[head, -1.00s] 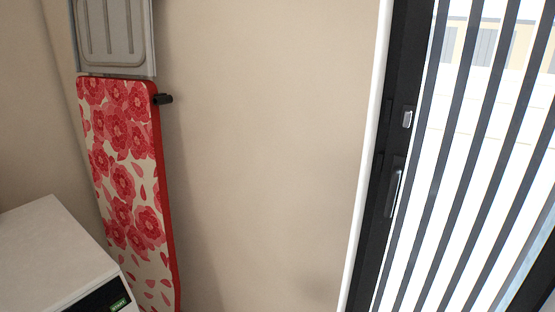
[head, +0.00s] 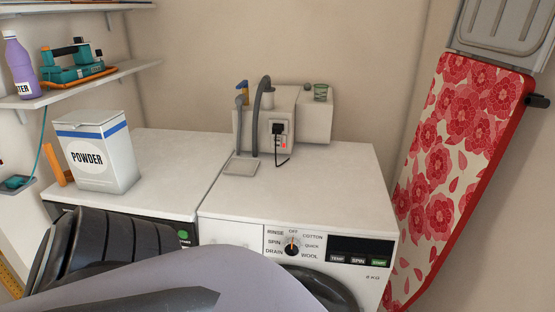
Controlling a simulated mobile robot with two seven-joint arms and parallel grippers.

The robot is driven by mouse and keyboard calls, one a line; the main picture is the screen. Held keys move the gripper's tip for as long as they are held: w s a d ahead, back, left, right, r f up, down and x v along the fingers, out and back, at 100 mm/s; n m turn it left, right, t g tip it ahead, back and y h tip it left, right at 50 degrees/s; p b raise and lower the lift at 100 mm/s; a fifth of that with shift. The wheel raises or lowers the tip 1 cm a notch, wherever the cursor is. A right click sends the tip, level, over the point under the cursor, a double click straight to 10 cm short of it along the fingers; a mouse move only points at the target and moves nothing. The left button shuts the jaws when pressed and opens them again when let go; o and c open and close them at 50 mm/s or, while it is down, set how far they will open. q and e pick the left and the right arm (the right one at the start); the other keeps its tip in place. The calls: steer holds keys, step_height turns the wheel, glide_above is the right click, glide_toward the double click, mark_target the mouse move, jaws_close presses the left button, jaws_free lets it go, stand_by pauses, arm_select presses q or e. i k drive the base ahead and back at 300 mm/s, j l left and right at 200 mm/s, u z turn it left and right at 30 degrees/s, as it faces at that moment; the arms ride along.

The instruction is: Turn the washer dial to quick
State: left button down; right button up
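The washer (head: 222,234) is a white front-loader in the middle of the head view. Its dial (head: 292,246) is a round knob on the front panel, ringed by the labels OFF, COTTON, QUICK, WOOL, DRAIN, SPIN and RINSE. The dial's pointer seems to be near the top, by OFF, but it is too small to be sure. The QUICK label (head: 312,246) is just right of the dial. A part of my own arm covers the lower left and hides part of the washer front. Neither gripper's fingers show.
A second white machine (head: 165,150) on the left bears a POWDER box (head: 100,155). A socket box with hoses and a plug (head: 278,128) stands behind the washer top. A flowered ironing board (head: 455,150) leans at the right. Shelves (head: 90,80) are at the upper left.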

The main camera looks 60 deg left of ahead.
mark_target(293, 247)
steer(key=j+u, duration=0.2)
steer(key=u, duration=1.55)
